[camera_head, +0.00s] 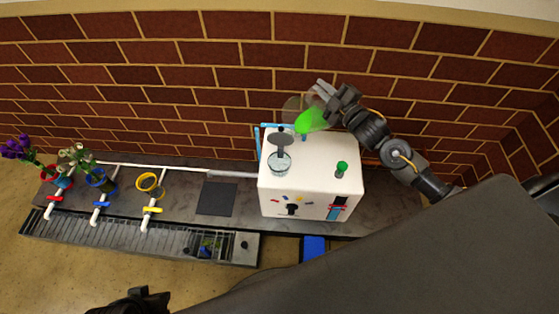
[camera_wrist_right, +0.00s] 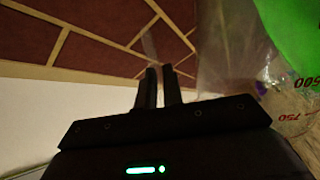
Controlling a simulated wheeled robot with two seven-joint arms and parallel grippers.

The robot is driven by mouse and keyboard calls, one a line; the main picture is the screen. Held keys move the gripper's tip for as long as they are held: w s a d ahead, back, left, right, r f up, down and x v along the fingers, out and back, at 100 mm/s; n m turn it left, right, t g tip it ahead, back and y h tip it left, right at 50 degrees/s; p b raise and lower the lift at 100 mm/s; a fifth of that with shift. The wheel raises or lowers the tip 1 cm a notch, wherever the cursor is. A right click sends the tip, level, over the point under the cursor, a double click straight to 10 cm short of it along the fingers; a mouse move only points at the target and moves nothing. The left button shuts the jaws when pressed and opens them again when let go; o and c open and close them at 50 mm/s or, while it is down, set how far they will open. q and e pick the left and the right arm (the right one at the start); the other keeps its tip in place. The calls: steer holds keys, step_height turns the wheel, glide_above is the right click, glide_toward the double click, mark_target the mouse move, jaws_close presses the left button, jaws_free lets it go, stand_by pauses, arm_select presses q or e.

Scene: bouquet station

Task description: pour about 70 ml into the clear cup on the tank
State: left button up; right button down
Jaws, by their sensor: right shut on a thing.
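The clear cup (camera_head: 279,164) stands on the top of the white tank (camera_head: 310,160), near its left edge. What it holds is too small to tell. My right gripper (camera_head: 325,95) is shut on a clear measuring jug with a bright green part (camera_head: 311,121), above the tank's back edge, apart from the cup. The jug looks tilted. In the right wrist view the jug (camera_wrist_right: 285,95) shows red marks, 500 and 750, beside the gripper's close-set fingers (camera_wrist_right: 160,88). Its spout and grip point are unclear. My left gripper (camera_head: 140,300) is partly visible at the bottom edge; its fingers are unclear.
A dark disc (camera_head: 281,139) stands over the tank behind the cup, and a green knob (camera_head: 342,168) sits at its right. Flowers and coloured rings (camera_head: 149,183) line the left counter. A dark square mat (camera_head: 217,198) lies bare. The brick wall is close behind.

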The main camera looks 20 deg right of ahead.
steer(key=shift+a+r, duration=0.25)
steer(key=shift+r, duration=0.05)
steer(key=shift+s+a+r+n, duration=0.2)
steer(key=shift+a+r+n, duration=0.2)
steer(key=shift+n, duration=0.3)
arm_select(q)
steer(key=shift+w+r, duration=0.1)
steer(key=shift+r, duration=0.15)
arm_select(e)
steer(key=shift+w+d, duration=0.1)
steer(key=shift+d, duration=0.2)
arm_select(q)
steer(key=shift+d, duration=0.1)
arm_select(e)
steer(key=shift+w+d, duration=0.1)
steer(key=shift+d, duration=0.1)
steer(key=shift+r, duration=0.1)
steer(key=shift+a+r, duration=0.1)
arm_select(q)
steer(key=shift+f, duration=0.35)
arm_select(e)
steer(key=shift+a+n, duration=0.15)
steer(key=shift+n, duration=0.15)
